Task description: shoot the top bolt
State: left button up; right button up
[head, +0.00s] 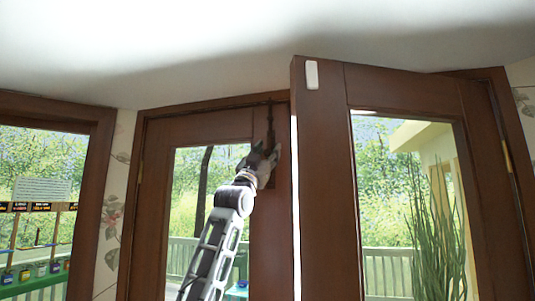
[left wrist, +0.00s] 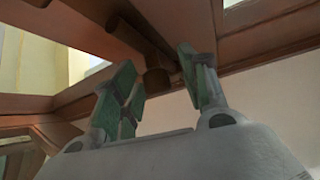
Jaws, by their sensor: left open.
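The top bolt (head: 270,122) is a thin dark upright rod near the top corner of the closed left door (head: 205,130), at its edge by the open door. My left gripper (head: 263,158) is at the bolt's lower part and hides it in the head view. In the left wrist view my left gripper (left wrist: 157,60) has its green-padded fingers spread apart. A dark brown rounded knob (left wrist: 155,82), seemingly the bolt's, shows between and beyond the fingers. I cannot tell whether a finger touches it. My right gripper is not in view.
The right door (head: 328,190) stands ajar towards me, with a white block (head: 312,75) near its top corner. Its edge is close to the right of my left gripper. The ceiling (head: 200,60) is above. A window (head: 45,180) is at the left.

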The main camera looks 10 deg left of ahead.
pick_arm(q)
jog(key=shift+f, duration=0.25)
jog(key=shift+v, duration=0.75)
jog(key=v, duration=1)
jog(key=shift+s, duration=0.1)
dwell(0.3)
jog(key=shift+f, duration=0.1)
